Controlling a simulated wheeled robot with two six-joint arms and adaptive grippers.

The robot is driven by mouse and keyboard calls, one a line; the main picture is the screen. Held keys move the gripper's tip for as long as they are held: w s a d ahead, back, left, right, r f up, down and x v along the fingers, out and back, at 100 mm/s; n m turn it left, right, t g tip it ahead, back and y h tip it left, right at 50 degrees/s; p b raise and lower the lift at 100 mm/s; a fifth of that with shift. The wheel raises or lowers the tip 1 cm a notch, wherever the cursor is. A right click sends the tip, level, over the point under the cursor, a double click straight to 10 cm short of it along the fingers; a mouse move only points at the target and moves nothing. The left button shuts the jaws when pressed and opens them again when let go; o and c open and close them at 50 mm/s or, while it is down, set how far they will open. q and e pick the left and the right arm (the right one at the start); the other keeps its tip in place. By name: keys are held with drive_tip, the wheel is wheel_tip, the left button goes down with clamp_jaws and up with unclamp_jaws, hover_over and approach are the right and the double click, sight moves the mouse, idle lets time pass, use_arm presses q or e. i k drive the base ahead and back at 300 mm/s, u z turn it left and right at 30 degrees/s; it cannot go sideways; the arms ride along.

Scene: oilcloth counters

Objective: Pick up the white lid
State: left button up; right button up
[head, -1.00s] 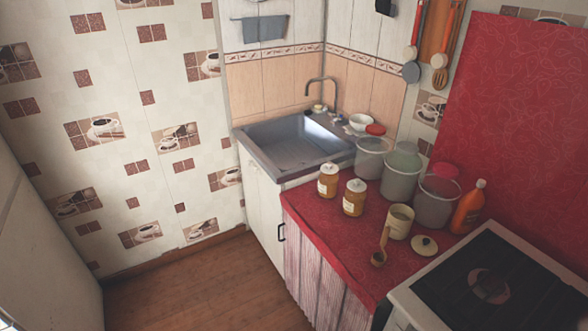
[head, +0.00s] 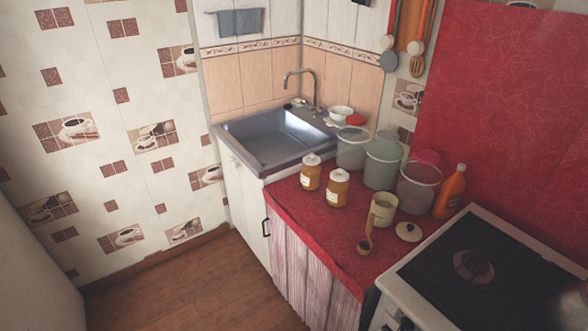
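A round off-white lid with a dark knob (head: 408,232) lies on the red oilcloth counter (head: 315,225), between a cream mug (head: 383,210) and the stove. Two amber jars further left, a nearer one (head: 337,189) and a farther one (head: 311,173), also have whitish tops on them. Neither of my grippers can be made out in the head view. A blurred pale shape sits at the lower right edge, and I cannot tell what it is.
The stove (head: 400,289) stands right of the lid. Behind stand clear tubs (head: 415,190) and an orange bottle (head: 450,193). The sink (head: 268,140) is at the back left. Wooden floor (head: 195,285) is open at lower left.

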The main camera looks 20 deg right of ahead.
sight(339, 175)
drive_tip(key=u, duration=0.55)
drive_tip(key=i, duration=3)
drive_tip(key=z, duration=2.3)
